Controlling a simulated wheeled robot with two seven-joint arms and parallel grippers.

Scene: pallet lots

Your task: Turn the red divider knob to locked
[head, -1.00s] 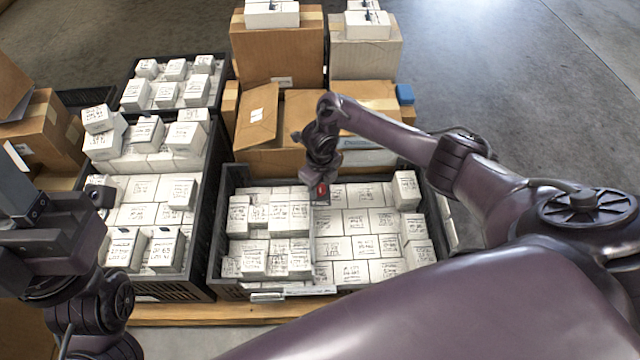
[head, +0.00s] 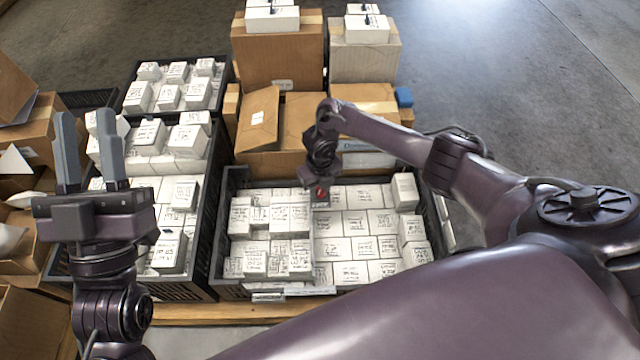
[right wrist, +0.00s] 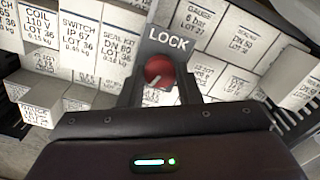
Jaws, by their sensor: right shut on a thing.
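The red divider knob (right wrist: 159,71) sits on a dark plate marked LOCK (right wrist: 168,40) in the right wrist view. It has a pale line on its face, slanting toward the lower left. My right gripper (right wrist: 160,88) is shut on the knob, one finger on each side. In the head view the knob (head: 320,193) shows as a small red spot, with my right gripper (head: 318,182) reaching down on it at the back middle of the black crate (head: 216,240). My left gripper (head: 92,152) is raised at the left, open and empty, fingers pointing up.
White labelled boxes (head: 352,273) fill the crate on both sides of the divider. Another black crate with stacked white boxes (head: 170,192) stands to its left. Brown cartons (head: 280,55) rise behind. Open grey floor (head: 520,90) lies at the right.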

